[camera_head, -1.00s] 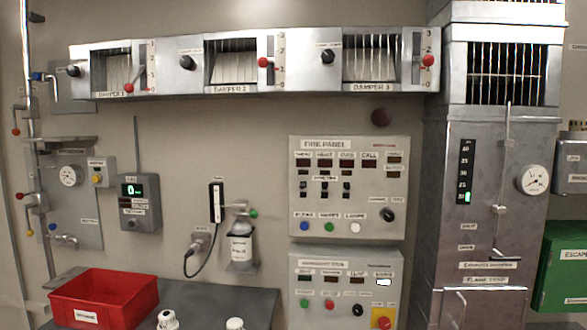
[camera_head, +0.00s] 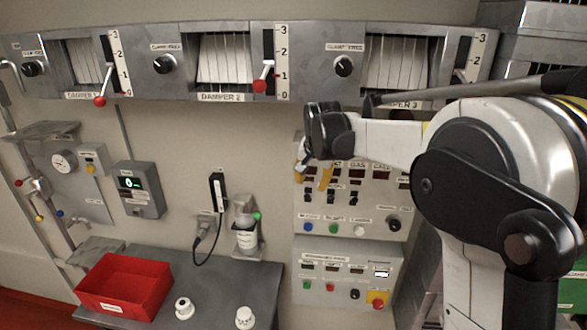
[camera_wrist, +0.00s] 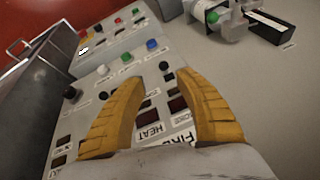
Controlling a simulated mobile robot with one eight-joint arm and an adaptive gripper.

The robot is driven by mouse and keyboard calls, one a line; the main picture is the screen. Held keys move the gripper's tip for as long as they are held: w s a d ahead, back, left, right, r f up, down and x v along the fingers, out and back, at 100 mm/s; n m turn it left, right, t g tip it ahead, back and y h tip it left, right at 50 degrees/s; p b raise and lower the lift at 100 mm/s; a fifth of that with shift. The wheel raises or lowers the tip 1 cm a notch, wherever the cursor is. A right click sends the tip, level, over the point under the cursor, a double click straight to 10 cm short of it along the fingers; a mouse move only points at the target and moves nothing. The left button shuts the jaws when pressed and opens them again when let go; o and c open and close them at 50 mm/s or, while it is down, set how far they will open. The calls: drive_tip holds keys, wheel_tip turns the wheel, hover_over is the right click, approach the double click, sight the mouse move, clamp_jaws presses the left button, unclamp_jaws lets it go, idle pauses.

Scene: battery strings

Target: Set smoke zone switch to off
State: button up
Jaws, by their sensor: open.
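The grey fire panel (camera_head: 376,209) is on the wall right of centre, partly covered by my gripper. My gripper (camera_head: 313,178) is before its upper left part, with two yellow fingers apart and nothing between them. Small black switches (camera_head: 331,198) sit in a row below the dark displays. In the wrist view the panel shows upside down between and beyond the open fingers (camera_wrist: 165,84). A black switch (camera_wrist: 164,66) shows between the fingertips, near the blue button (camera_wrist: 152,44). The HEAT label is readable; the smoke label and switch positions are not clear.
Below the switches are blue (camera_head: 307,228), green and white buttons and a black knob (camera_head: 393,224). A second control panel (camera_head: 325,286) is underneath. The damper housing (camera_head: 140,65) runs above. A red bin (camera_head: 128,283) stands on the bench at the left.

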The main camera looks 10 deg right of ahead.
sight(307, 195)
drive_tip(key=x, duration=0.3)
drive_tip(key=p+x, duration=0.1)
drive_tip(key=x, duration=0.6)
drive_tip(key=shift+w+a+f+p, duration=0.15)
drive_tip(key=shift+w+p, duration=0.15)
drive_tip(key=shift+w, duration=0.25)
clamp_jaws()
